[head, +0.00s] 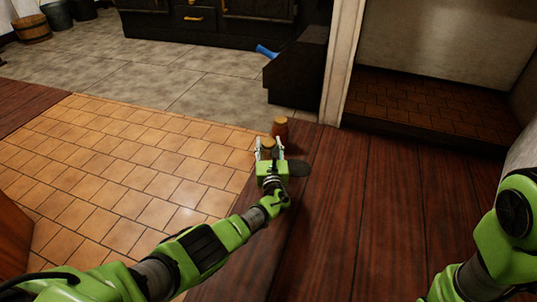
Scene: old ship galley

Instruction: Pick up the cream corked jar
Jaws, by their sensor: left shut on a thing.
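My left gripper (268,151) is at the edge of the dark wooden top, near the middle of the view. Its fingers are shut on the cream corked jar (269,144). Mostly the jar's tan cork top shows; the gripper hides much of its body. I cannot tell whether the jar is touching the surface. My right arm shows at the right edge, but its gripper is out of view.
A reddish-brown jar (280,128) with a tan top stands just beyond the held jar. The dark wooden top (385,215) is clear to the right. A black box-like unit (297,75) stands beyond.

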